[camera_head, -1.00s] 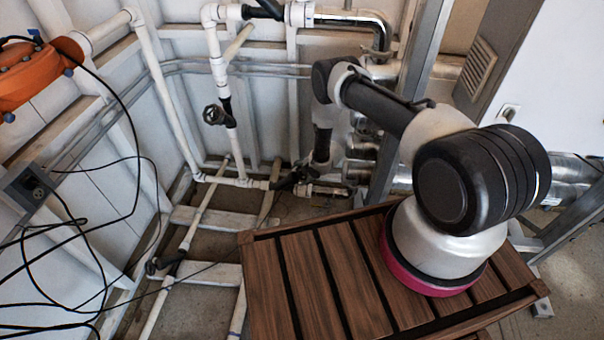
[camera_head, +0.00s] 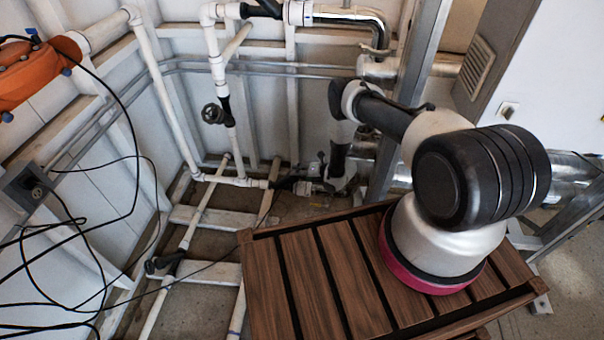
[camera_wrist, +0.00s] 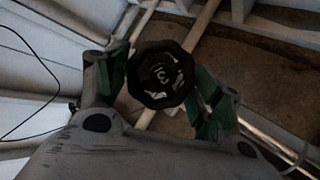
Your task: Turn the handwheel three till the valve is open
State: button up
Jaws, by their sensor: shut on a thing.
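The handwheel three (camera_wrist: 160,78) is a dark, lobed knob with a pale "3" on its hub. In the wrist view it sits between the two green-padded fingers of my gripper (camera_wrist: 163,72). The fingers are shut on its rim, one on each side. The "3" looks slightly tilted. In the head view my arm reaches down to the low pipes behind the wooden platform. There I cannot clearly make out the held wheel or the fingertips. The valve's inner position does not show.
Another dark handwheel (camera_head: 212,113) sits on the upright white pipe, left of my arm. A black valve handle (camera_head: 163,263) is low at left. The slatted wooden platform (camera_head: 310,270) fills the front. A steel post (camera_head: 412,85) stands right of my forearm. Black cables hang at left.

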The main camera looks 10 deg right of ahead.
jog(key=shift+d+f+n+y, duration=0.1)
jog(key=shift+n+y, duration=0.4)
jog(key=shift+n, duration=0.7)
jog(key=shift+f+n+y, duration=0.1)
jog(key=shift+n+y, duration=0.4)
jog(key=shift+n, duration=0.7)
jog(key=shift+s, duration=0.1)
jog(key=o, duration=0.7)
